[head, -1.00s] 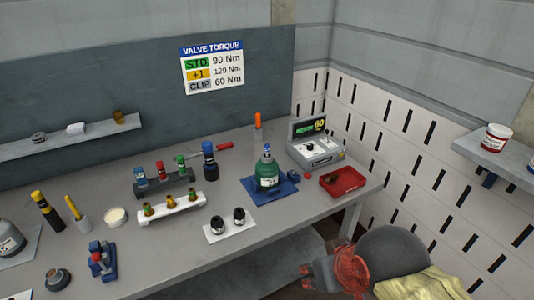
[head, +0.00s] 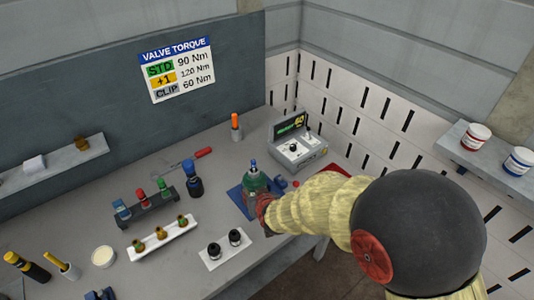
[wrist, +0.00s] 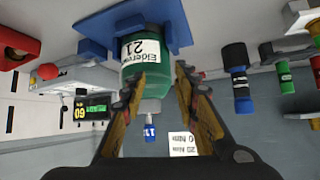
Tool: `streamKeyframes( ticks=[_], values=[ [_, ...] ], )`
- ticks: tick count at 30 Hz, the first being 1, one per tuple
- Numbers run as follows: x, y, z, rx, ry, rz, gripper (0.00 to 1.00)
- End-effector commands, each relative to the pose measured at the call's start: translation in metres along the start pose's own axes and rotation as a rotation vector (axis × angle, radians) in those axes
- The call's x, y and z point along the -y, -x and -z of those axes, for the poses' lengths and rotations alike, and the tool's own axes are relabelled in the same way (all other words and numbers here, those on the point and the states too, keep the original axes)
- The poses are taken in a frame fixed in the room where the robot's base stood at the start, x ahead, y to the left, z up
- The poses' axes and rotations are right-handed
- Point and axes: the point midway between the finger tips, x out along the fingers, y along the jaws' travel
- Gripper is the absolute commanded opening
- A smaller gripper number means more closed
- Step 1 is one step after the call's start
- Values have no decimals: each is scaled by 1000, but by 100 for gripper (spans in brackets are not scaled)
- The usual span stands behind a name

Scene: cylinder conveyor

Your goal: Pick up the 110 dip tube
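A green cylinder (head: 255,183) with a pale collar stands in a blue holder (head: 236,195). A small blue-capped piece (head: 253,163) rises from its top; in the wrist view this piece (wrist: 150,131) carries a label starting with "11", its last part unclear. I cannot tell whether it is the 110 dip tube.
A rack (head: 148,213) with blue, red and green tools and a white tray (head: 146,252) of brass fittings stand left. A white plate (head: 222,252) with two black parts lies in front. A grey console (head: 303,157) and a mostly hidden red tray (head: 338,170) stand right.

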Motion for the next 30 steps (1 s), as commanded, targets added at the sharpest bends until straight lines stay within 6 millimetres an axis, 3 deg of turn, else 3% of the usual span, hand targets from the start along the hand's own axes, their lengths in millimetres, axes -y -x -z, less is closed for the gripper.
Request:
streamKeyframes(
  ticks=[3, 7, 12, 30],
  values=[
    [-6, 0, 50, -163, -3, -24, 30],
    [-10, 6, 76, -260, 2, -42, 30],
    [-12, 2, 88, -297, 10, -48, 30],
    [-16, -61, 109, -293, 11, -48, 30]
  ],
)
